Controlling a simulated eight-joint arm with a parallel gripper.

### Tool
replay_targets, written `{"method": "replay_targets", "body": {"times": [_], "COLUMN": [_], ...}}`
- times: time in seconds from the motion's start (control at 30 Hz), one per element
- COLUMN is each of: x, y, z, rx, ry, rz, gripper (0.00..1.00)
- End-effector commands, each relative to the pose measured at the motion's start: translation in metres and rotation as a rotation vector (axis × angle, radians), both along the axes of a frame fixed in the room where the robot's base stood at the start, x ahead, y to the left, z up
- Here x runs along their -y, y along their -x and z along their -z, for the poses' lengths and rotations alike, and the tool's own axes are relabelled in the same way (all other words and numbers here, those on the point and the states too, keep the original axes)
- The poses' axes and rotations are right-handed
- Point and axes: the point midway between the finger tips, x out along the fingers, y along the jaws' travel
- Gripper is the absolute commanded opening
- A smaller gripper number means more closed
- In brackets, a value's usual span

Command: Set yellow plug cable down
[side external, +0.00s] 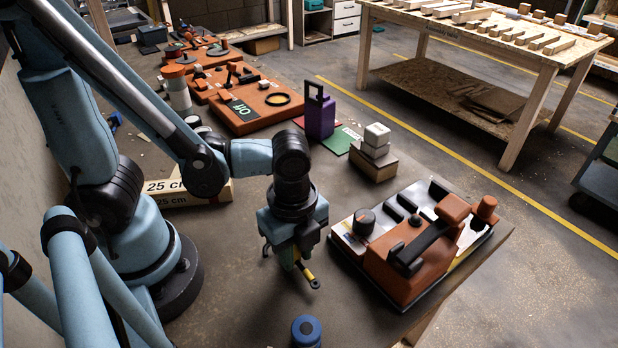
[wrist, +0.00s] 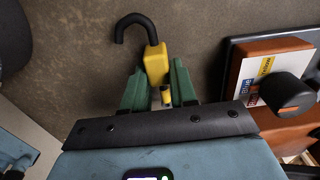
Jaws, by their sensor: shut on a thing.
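The yellow plug cable (wrist: 156,62) shows in the wrist view as a yellow plug body with a short black cable end curved like a hook. My gripper (wrist: 158,76) is shut on it, with one green finger on each side. In the side view my gripper (side external: 293,264) points down over the grey work surface, and a small part of the yellow plug cable (side external: 308,271) sticks out below and to the right of the fingers. The rest is hidden by the fingers. I cannot tell whether the plug touches the surface.
An orange and black device on a tray (side external: 405,280) stands close to the right of my gripper. A blue round object (side external: 306,331) stands in front. The surface directly around the plug is bare.

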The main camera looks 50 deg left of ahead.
Motion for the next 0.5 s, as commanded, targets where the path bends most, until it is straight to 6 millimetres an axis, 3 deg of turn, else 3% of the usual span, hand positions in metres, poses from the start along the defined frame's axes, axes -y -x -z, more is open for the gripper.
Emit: {"method": "replay_targets", "body": {"times": [0.5], "x": [-0.0001], "y": [0.0005], "z": [0.0109], "rx": [0.0], "ry": [0.0], "rz": [0.0], "gripper": [0.0]}}
